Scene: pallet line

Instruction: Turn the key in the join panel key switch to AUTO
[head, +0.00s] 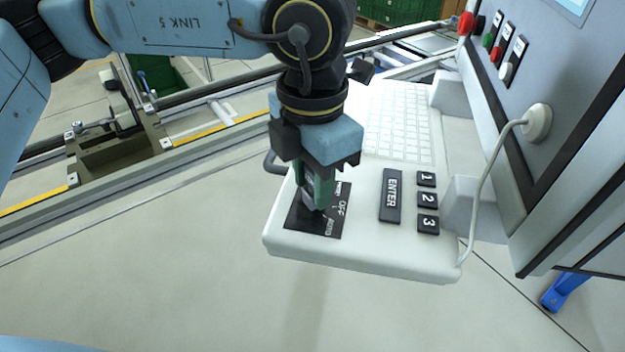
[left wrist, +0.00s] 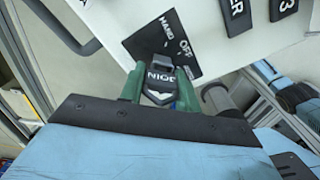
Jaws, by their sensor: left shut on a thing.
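The join panel key switch has a black plate (head: 298,221) on the white console's front corner, with OFF and AUTO lettering readable. In the left wrist view the plate (left wrist: 146,42) shows HAND and OFF; the AUTO mark is hidden there. My left gripper (head: 318,203) comes down on the plate from above. Its green fingers are shut on the key (left wrist: 160,76), whose dark head reads JOIN. The key's head is between the fingers, close against the plate. Which mark the key points to I cannot tell. My right gripper is not in view.
The white console (head: 360,257) carries an ENTER key (head: 391,196), number keys (head: 427,200) and a pale keyboard (head: 400,125). A white cable (head: 484,190) hangs at the right from the grey cabinet. A red knob (head: 466,23) and buttons sit higher up. A conveyor rail (head: 215,138) runs behind.

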